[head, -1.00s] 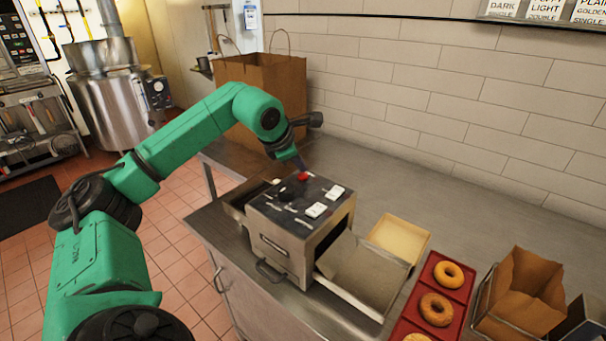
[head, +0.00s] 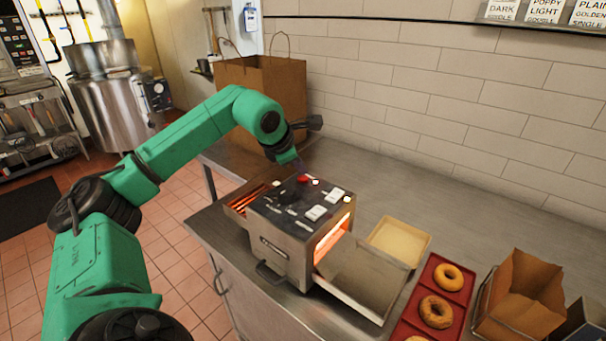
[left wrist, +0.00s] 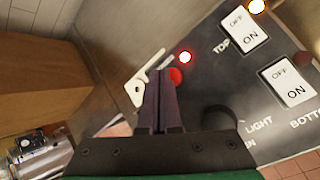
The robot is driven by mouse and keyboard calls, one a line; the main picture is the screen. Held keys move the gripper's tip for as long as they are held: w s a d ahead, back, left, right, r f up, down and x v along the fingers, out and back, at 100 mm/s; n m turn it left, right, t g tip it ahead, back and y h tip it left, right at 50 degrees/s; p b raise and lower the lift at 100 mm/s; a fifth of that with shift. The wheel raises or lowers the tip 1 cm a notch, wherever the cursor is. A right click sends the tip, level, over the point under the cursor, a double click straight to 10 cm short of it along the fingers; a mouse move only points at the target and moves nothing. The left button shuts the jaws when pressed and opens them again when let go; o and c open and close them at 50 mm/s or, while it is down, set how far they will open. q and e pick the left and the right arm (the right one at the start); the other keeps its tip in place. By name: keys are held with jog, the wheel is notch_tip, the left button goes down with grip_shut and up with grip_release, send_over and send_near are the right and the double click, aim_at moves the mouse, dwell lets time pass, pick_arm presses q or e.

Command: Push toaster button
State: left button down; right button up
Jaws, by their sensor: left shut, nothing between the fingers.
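The toaster (head: 299,225) stands on the steel counter, its black control panel on top. Its red button (head: 303,179) shows near the panel's back edge; in the left wrist view the red button (left wrist: 177,77) is partly hidden by my fingertips. My left gripper (head: 298,163) is shut and empty, pointing down just behind the button. In the left wrist view the left gripper (left wrist: 163,73) overlaps the button's edge; whether it touches is not clear. A red light (left wrist: 185,57) beside the button is lit. The toaster's inside glows orange. My right gripper is not in view.
Two white ON/OFF switches (head: 316,212) and a dark knob (left wrist: 219,118) are on the panel. A paper bag (head: 262,95) stands behind my left arm. A shallow tan box (head: 399,240) and a red tray (head: 425,312) with bagels are at right.

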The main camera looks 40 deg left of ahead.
aim_at(300, 178)
pick_arm(q)
notch_tip(300, 178, up, 6)
jog(key=p, duration=0.6)
jog(key=shift+r, duration=0.15)
jog(key=shift+f, duration=0.25)
